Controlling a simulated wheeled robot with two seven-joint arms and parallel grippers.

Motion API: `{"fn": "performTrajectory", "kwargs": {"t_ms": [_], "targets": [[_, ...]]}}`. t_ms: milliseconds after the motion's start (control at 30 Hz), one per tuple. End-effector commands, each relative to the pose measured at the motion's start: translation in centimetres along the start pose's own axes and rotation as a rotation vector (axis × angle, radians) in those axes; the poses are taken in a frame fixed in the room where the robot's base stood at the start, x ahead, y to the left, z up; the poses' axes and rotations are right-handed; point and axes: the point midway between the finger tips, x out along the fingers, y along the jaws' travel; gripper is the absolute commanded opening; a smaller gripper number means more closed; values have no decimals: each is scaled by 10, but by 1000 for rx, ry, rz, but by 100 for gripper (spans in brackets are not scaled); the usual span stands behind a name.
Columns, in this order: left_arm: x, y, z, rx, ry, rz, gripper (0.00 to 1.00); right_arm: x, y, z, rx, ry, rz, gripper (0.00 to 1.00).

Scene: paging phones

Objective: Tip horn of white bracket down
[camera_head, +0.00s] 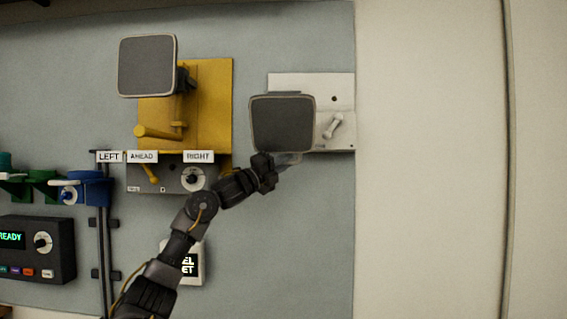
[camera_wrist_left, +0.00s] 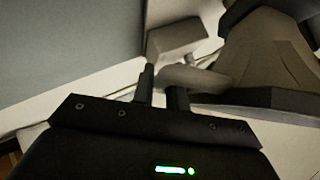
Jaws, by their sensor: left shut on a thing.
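The white bracket (camera_head: 342,88) is fixed to the grey-blue wall panel, right of the yellow one. Its horn, with a dark square face (camera_head: 283,124), points out toward me and covers the left part of the plate. A pale knob (camera_head: 333,126) shows on the plate's right. My left gripper (camera_head: 285,160) is just below the horn's face, its tips partly hidden. In the left wrist view the fingers (camera_wrist_left: 163,92) are shut on a pale handle (camera_wrist_left: 196,78) by the bracket, with the horn's flared body (camera_wrist_left: 265,50) close on the right. My right gripper is not in view.
A yellow bracket (camera_head: 215,85) with another dark-faced horn (camera_head: 147,66) is at the left. Below it are LEFT, AHEAD and RIGHT labels and a grey dial box (camera_head: 165,180). A blue bracket (camera_head: 93,190) and a READY box (camera_head: 35,250) are further left. The right wall is bare.

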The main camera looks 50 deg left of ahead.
Motion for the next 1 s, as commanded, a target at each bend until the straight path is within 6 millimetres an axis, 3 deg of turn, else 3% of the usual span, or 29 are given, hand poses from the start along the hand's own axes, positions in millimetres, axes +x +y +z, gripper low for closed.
{"fn": "performTrajectory", "kwargs": {"t_ms": [67,100,233,567,667,1000], "targets": [[0,-1,3,-2,-8,0,0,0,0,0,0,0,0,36],[0,-1,3,-2,-8,0,20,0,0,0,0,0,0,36],[0,-1,2,-1,-6,0,36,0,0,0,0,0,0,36],[-4,1,1,0,-4,0,36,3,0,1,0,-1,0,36],[-16,4,1,2,-6,0,36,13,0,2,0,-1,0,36],[-83,7,-1,4,-6,2,36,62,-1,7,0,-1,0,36]]}}
